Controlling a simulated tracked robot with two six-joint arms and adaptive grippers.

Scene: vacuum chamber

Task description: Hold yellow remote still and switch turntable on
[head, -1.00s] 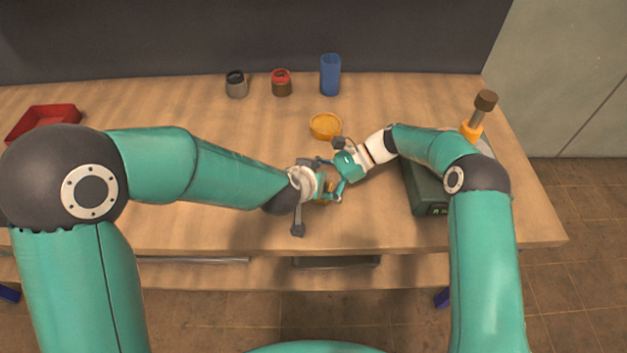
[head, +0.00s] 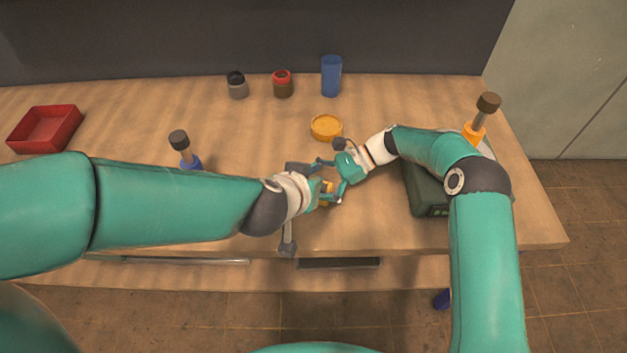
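The yellow remote (head: 327,187) is a small yellow patch between my two grippers, near the middle of the table; most of it is hidden. My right gripper (head: 328,179) reaches it from the upper right, its fingers spread on either side, with a gap visible at the upper finger. My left gripper (head: 318,193) is at the remote from the left; its fingertips overlap the remote and I cannot tell whether they close on it.
A dark green device (head: 425,190) is partly under my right arm, with an orange-collared handle (head: 481,120) behind it. A blue-collared handle (head: 184,150) stands behind my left arm. A red tray (head: 45,128), grey jar (head: 237,85), red-topped jar (head: 283,84) and blue cup (head: 331,76) stand farther back.

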